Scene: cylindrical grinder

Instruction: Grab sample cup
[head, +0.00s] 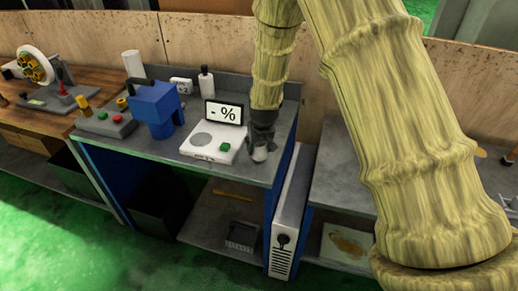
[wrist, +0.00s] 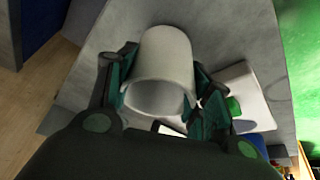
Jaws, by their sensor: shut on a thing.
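The sample cup (wrist: 164,62) is a white-grey cylinder between my gripper's two fingers in the wrist view, with its open rim toward the camera. My gripper (wrist: 160,88) is shut on the cup, one dark green finger on each side. In the head view, my gripper (head: 261,143) points down at the right end of the grey bench. The cup (head: 260,154) shows there as a small pale shape under the fingers, partly hidden. I cannot tell whether the cup touches the bench top.
A white device (head: 213,143) with a green button and a "- %" display (head: 224,112) stands just left of my gripper. The bench's right edge is close.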

